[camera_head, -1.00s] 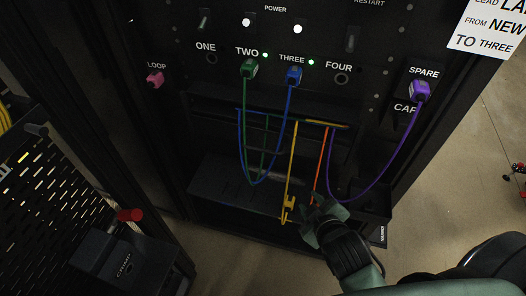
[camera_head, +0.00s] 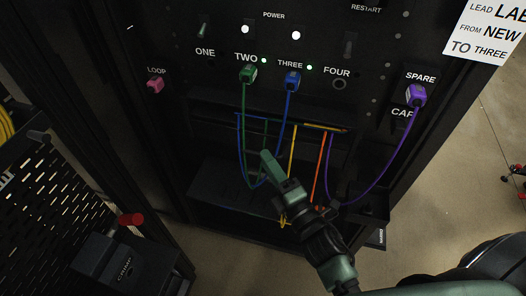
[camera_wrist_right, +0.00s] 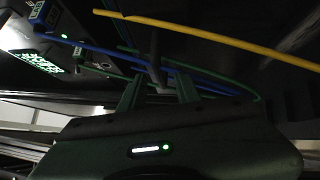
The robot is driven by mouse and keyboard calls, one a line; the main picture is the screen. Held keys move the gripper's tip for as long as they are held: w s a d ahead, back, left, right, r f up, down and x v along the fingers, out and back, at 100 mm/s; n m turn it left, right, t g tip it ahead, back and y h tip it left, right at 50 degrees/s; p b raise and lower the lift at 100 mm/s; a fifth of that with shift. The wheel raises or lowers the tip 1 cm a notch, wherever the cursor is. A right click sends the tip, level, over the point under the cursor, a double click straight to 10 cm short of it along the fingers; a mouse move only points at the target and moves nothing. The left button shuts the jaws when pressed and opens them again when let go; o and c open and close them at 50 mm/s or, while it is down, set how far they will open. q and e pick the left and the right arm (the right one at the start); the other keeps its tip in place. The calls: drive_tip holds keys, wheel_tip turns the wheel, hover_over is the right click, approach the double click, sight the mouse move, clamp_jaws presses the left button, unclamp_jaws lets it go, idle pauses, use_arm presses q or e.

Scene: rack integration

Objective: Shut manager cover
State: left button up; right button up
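The manager cover (camera_head: 222,203) looks like the dark flap folded down and out below the cable slot, in the head view; its edges are hard to make out. My right gripper (camera_head: 268,161) is over the flap, in front of the slot and close to the hanging green and blue cables. In the right wrist view its two fingers (camera_wrist_right: 158,92) stand apart, with a thin dark post (camera_wrist_right: 155,55) showing between and beyond them. I cannot tell whether it touches the cover or a cable. My left gripper is out of view.
A green cable (camera_head: 244,120), a blue cable (camera_head: 284,120), yellow and orange cables (camera_head: 320,165) and a purple cable (camera_head: 385,170) hang around the slot. A crimp box (camera_head: 115,262) with a red knob stands at lower left.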

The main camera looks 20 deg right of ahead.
drive_tip(key=shift+x, duration=1.6)
clamp_jaws()
